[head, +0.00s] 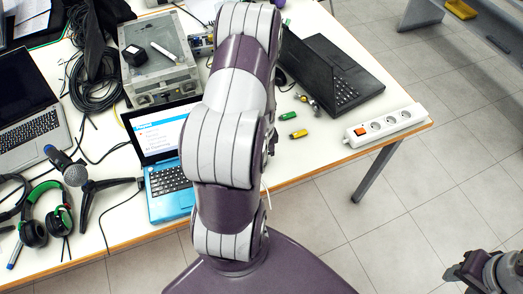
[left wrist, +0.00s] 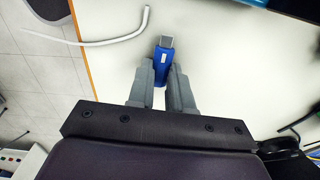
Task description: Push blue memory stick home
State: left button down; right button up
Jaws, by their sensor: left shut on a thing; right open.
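The blue memory stick (left wrist: 161,68) shows in the left wrist view, with its bare metal plug pointing away from my palm. My left gripper (left wrist: 162,74) is shut on the stick's body, with a finger on each side, over the pale table. In the head view my left arm hides both this gripper and the stick. The blue laptop (head: 170,181) is open on the table, and my arm covers its right part. No port can be made out. My right gripper (head: 458,272) is at the lower right of the head view, off the table, open and empty.
A green stick (head: 287,116) and a yellow-green stick (head: 299,134) lie right of my arm. A black laptop (head: 328,72), a white power strip (head: 385,123), a microphone (head: 75,175) and headphones (head: 47,217) surround the work area. A white cable (left wrist: 118,40) lies near the table edge.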

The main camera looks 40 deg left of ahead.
dwell(0.5)
pick_arm(q)
jog(key=shift+p, duration=0.35)
jog(key=shift+s+a+f+p, duration=0.1)
jog(key=shift+s+a+p, duration=0.25)
jog(key=shift+s, duration=0.35)
jog(key=shift+s+a+p, duration=0.2)
jog(key=shift+s+a, duration=0.15)
jog(key=shift+s, duration=0.35)
jog(key=shift+p, duration=0.45)
